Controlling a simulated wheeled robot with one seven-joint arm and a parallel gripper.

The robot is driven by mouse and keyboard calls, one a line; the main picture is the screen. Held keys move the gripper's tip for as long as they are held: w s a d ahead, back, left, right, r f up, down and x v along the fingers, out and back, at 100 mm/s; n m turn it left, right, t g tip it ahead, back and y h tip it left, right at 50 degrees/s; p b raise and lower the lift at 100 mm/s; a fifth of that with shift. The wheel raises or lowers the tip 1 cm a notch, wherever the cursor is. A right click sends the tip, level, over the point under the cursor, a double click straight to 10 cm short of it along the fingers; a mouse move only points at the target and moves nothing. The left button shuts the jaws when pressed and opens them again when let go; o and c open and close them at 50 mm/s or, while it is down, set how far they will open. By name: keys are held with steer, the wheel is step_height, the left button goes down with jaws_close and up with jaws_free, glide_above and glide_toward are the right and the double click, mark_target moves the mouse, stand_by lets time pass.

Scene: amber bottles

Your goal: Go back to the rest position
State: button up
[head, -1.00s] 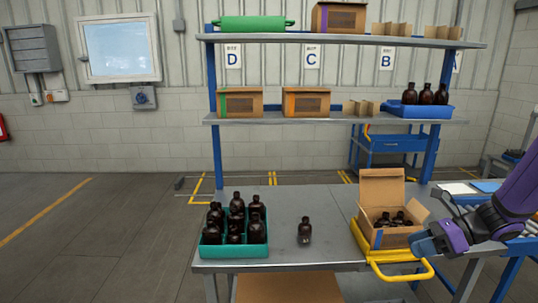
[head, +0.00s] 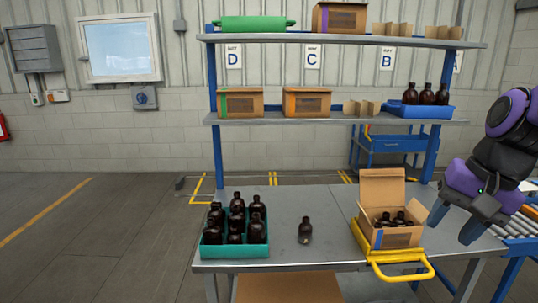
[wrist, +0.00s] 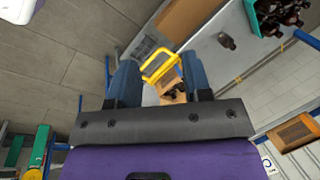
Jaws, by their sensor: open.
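My gripper (head: 455,218) is open and empty at the right of the head view, in the air to the right of the open cardboard box. In the wrist view, its two blue fingers (wrist: 161,85) stand apart with nothing between them. A lone amber bottle (head: 305,231) stands upright on the bench. A teal crate (head: 234,252) holding several amber bottles is at the bench's left.
The workbench (head: 330,205) has bare surface around the lone bottle. A shelf (head: 340,117) above it carries boxes and a blue tray (head: 415,110) of bottles. A roller conveyor (head: 520,226) is at the right, close to my arm.

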steer(key=s+d+r+n+t+h, duration=0.1)
steer(key=s+r+n+t+h, duration=0.1)
steer(key=s+r+n, duration=0.3)
steer(key=shift+s+r+n+t+h, duration=0.3)
steer(key=shift+s+n+t, duration=0.5)
steer(key=shift+s, duration=0.1)
